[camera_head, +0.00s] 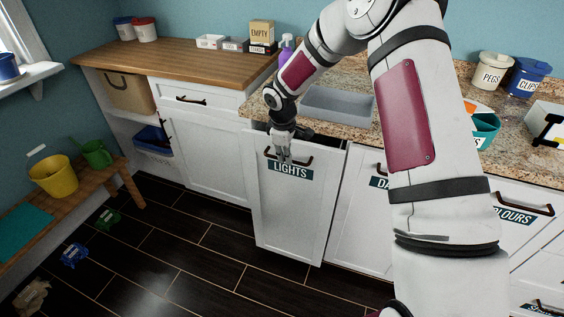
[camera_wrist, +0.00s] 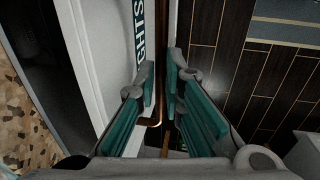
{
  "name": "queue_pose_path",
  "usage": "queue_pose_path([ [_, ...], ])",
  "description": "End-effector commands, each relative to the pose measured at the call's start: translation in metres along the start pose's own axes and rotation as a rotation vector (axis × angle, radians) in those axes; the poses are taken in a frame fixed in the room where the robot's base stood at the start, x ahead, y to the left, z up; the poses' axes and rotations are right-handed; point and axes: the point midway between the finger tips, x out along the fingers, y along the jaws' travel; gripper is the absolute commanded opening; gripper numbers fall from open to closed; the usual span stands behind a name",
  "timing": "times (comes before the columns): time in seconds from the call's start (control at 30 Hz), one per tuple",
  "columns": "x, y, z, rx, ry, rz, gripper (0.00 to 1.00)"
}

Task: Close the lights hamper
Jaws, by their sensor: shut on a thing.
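The lights hamper (camera_head: 290,215) is a white panel front labelled LIGHTS, under the granite counter. It stands out from the cabinet line, with a dark gap behind its top edge, so it is partly open. My gripper (camera_head: 284,156) reaches down over the panel's top at its dark bronze bar handle (camera_head: 304,161). In the wrist view, the teal-padded fingers of my gripper (camera_wrist: 166,78) are closed around the handle (camera_wrist: 152,121), beside the white front (camera_wrist: 98,45). The fingers hide part of the handle.
To the right is another white front (camera_head: 362,215) with a partly hidden label, then one marked COLOURS (camera_head: 515,220). A white cabinet (camera_head: 205,150) stands to the left. A wooden bench (camera_head: 100,195) with buckets is at far left. The dark floor (camera_head: 200,260) in front is clear.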

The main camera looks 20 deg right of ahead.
Motion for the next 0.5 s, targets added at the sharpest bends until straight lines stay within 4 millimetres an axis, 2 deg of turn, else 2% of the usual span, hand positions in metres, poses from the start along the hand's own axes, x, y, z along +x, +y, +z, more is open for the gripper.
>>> queue_pose_path([
  [0.4, 0.0002, 0.0021, -0.0007, 0.0, 0.002, 0.0, 0.0],
  [0.43, 0.0001, 0.0021, -0.0008, 0.0, 0.002, 0.0, 0.16],
  [0.5, 0.0002, 0.002, -0.0007, 0.0, 0.002, 0.0, 0.3],
])
